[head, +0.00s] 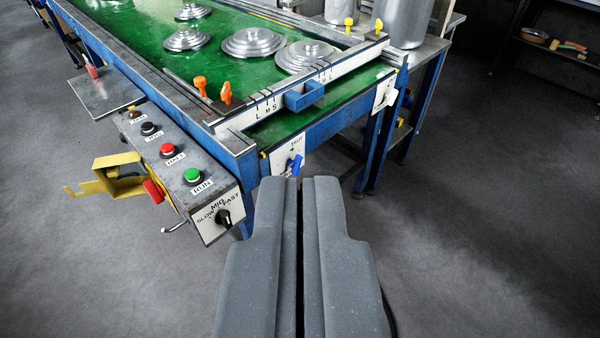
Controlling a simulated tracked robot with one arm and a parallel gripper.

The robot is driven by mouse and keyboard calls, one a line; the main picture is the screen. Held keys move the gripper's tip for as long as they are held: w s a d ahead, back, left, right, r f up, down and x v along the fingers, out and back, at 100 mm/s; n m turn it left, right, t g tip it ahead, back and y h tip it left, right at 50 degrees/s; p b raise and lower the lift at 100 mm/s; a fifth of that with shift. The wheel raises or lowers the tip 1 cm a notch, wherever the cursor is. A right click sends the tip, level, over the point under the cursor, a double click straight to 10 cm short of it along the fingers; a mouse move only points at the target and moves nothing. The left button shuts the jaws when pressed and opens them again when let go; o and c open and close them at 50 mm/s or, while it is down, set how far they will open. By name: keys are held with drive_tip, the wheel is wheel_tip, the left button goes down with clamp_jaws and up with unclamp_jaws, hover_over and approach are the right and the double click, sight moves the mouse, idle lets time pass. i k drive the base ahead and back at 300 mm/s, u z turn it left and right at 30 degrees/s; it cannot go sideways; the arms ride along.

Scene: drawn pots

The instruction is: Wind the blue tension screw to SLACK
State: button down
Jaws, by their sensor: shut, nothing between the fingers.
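The blue tension screw (296,164) sits on a white plate (284,156) at the near end of the conveyor frame. The plate reads TAUT at its top; its lower part, with any SLACK mark, is hidden behind my gripper. My gripper (300,180) points at the plate from below in the picture, its two grey fingers shut together and empty. The fingertips appear just below the screw in the picture. I cannot tell whether they touch it.
A control box (180,165) with several buttons and a SLOW-MID-FAST knob (223,217) is to the left. A yellow bracket (112,178) sticks out beside it. Silver lids (252,43) lie on the green belt (130,35). Grey floor (480,200) is clear at right.

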sight(295, 164)
drive_tip(key=u, duration=0.2)
drive_tip(key=k, duration=0.35)
drive_tip(key=z, duration=1.05)
drive_tip(key=i, duration=0.95)
drive_tip(key=u, duration=0.1)
